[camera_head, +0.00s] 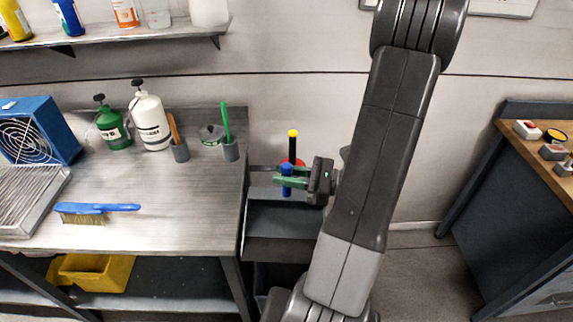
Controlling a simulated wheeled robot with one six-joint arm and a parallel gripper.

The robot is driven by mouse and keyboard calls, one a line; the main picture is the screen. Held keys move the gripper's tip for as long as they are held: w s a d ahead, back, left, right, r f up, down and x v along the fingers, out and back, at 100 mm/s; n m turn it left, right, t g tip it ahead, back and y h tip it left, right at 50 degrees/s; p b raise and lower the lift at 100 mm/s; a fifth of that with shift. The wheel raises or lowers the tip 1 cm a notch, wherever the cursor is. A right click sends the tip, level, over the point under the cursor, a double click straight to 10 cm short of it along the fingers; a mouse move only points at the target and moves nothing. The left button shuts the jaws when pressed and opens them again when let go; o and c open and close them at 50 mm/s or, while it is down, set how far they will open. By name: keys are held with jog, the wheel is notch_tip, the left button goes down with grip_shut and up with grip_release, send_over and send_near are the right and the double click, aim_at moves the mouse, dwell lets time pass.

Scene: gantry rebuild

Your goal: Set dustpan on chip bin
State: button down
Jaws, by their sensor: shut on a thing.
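My gripper (290,178), with green fingers, is at the end of my arm, just right of the workbench. It is shut on a small upright blue piece (286,191), which shows above and below the fingers. I cannot tell whether this is the dustpan's handle; no dustpan pan shows clearly. A dark grey box-like unit (280,222) stands below my gripper and may be the chip bin. The held piece is in front of its upper back part; contact is unclear. My arm hides the right side.
A black rod with a yellow tip (293,146) and red base stands behind my gripper. The workbench (185,205) at left holds a blue brush (95,210), bottles and cups. A yellow tray (92,272) is on its lower shelf. Another bench (545,150) stands right.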

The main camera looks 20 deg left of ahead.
jog(key=s+d+b, duration=0.1)
jog(key=s+d, duration=0.2)
jog(key=s, duration=0.8)
jog(key=s+d+b, duration=0.2)
jog(key=s+d, duration=0.1)
jog(key=s, duration=0.8)
jog(key=shift+s+d, duration=0.25)
jog(key=shift+s, duration=0.15)
jog(key=shift+r, duration=0.1)
jog(key=shift+w, duration=0.1)
jog(key=w+a+f+m+t+h+p, duration=0.15)
jog(key=w+m+t, duration=0.35)
jog(key=w, duration=1.2)
jog(key=w+a+f+m+t+h+p, duration=0.2)
jog(key=w+t, duration=0.5)
jog(key=w, duration=1.1)
jog(key=w+d+f+m+t+h+b, duration=0.1)
jog(key=w+d+f+m+t+h, duration=0.1)
jog(key=w+d+m+t+h, duration=0.4)
jog(key=w+d+m+h, duration=0.2)
jog(key=w+d+h, duration=0.1)
jog(key=w+d, duration=0.2)
jog(key=shift+w, duration=1)
